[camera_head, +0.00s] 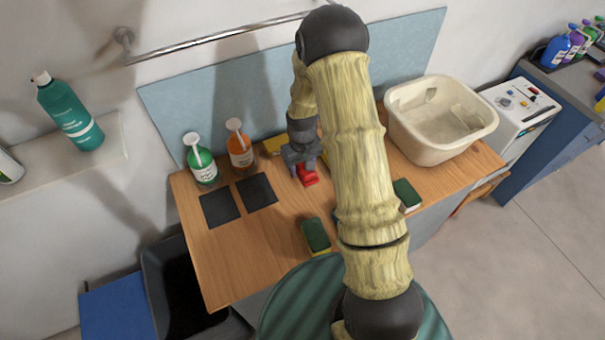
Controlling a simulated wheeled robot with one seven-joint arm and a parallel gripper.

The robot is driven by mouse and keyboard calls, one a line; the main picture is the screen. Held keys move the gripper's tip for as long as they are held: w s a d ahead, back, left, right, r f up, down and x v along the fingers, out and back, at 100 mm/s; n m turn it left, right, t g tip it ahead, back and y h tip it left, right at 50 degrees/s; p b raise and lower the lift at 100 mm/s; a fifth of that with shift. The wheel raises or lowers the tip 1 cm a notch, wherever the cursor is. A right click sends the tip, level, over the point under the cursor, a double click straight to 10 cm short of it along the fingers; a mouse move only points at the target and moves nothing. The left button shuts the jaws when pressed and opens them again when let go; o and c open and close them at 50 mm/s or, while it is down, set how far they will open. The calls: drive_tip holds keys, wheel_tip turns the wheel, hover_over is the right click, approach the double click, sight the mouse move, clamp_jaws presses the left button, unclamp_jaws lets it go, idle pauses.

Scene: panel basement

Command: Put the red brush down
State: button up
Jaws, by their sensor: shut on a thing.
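The red brush (307,176) is a small red piece at the back middle of the wooden counter (237,262). My gripper (303,162) points down over the counter and is shut on the red brush. The brush is at or just above the counter top; I cannot tell whether it touches the wood. My arm hides the counter to the right of the gripper and part of the brush's surroundings.
A green bottle (202,163) and an orange bottle (239,149) stand left of the gripper behind two dark squares (220,206). Green sponges (315,235) lie in front and to the right (406,194). A cream basin (440,148) stands at right. The counter's front left is clear.

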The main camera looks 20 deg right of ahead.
drive_tip(key=shift+f+p, duration=0.6)
drive_tip(key=shift+f, duration=1.45)
drive_tip(key=shift+f, duration=0.15)
drive_tip(key=o, duration=1.3)
